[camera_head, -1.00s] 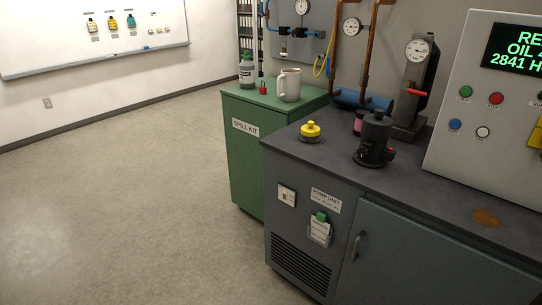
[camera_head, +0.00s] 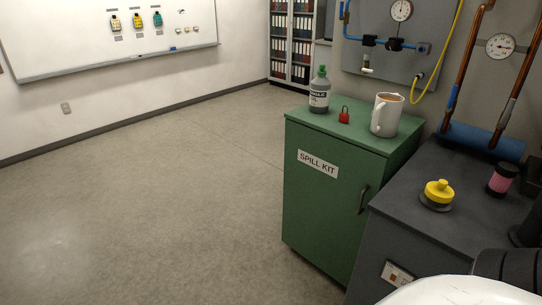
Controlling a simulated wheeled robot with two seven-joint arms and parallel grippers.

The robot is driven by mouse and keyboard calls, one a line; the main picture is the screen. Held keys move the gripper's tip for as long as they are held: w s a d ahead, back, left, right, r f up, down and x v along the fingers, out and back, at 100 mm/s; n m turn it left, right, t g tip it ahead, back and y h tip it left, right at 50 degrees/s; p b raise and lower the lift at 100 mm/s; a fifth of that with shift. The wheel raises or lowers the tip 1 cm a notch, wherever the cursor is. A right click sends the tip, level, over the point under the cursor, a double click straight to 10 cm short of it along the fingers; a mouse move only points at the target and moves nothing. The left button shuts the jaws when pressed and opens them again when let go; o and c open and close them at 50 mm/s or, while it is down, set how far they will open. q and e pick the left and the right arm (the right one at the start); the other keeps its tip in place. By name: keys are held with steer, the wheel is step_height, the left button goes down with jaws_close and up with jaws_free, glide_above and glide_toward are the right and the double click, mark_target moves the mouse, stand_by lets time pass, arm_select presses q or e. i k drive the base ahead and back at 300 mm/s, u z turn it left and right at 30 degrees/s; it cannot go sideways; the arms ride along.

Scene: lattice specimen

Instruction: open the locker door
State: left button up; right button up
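A green locker (camera_head: 325,209) labelled "SPILL KIT" stands right of the middle in the head view. The dark grey cabinet partly hides that door's lower right part. A white and black part of my own body shows at the lower right. Neither gripper is in view.
A dark grey cabinet (camera_head: 416,221) stands close to the locker's right, with a yellow knob (camera_head: 438,194) and a pink and black jar (camera_head: 502,180) on top. Pipes and gauges line the wall behind. The floor (camera_head: 160,210) at the left is clear.

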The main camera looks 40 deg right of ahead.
mark_target(330, 184)
steer(key=z, duration=0.15)
steer(key=i, duration=1.75)
steer(key=z, duration=1.75)
steer(key=i, duration=0.75)
steer(key=z, duration=0.65)
